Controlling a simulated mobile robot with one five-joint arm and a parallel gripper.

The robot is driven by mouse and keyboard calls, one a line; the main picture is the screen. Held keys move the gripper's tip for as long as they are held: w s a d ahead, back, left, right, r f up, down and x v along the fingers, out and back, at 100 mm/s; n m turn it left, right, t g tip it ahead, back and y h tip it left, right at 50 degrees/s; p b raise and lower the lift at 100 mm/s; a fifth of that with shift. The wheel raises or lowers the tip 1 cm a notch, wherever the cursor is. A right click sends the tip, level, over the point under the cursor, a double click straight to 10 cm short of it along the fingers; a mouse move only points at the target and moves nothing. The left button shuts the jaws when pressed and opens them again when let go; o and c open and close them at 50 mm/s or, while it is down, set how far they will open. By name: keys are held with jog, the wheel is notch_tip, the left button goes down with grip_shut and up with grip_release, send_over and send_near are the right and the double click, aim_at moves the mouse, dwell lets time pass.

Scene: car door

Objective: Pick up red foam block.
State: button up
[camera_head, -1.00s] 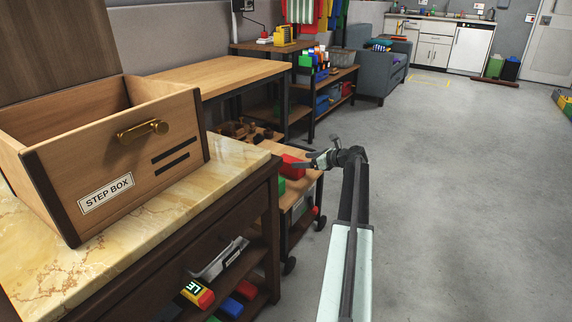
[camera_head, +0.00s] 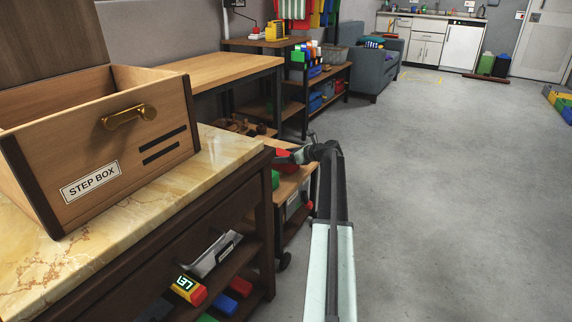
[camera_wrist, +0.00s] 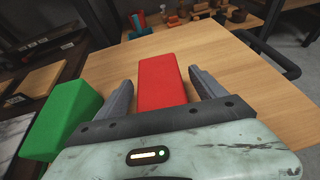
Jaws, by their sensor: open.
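The red foam block (camera_wrist: 163,80) lies on the wooden top of a low cart (camera_wrist: 215,62) in the wrist view. My gripper (camera_wrist: 162,84) is open, with one finger on each side of the block and a gap showing at both sides. The block's near end is hidden behind the gripper body. I cannot tell how high the fingers are above the cart top. In the head view the red block (camera_head: 284,160) shows partly, and my arm and gripper cover its right side.
A green block (camera_wrist: 68,118) is left of my gripper on the cart. The cart's black handle (camera_wrist: 268,50) is at the right. In the head view, a marble-topped table (camera_head: 120,215) with a wooden step box (camera_head: 110,150) stands at the left. Open floor (camera_head: 440,200) lies to the right.

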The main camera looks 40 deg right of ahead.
jog(key=c, duration=1.5)
jog(key=shift+o, duration=0.2)
jog(key=shift+r, duration=0.15)
notch_tip(320, 180, up, 54)
jog(key=p, duration=5.3)
jog(key=shift+f+p, duration=0.25)
jog(key=shift+p, duration=0.15)
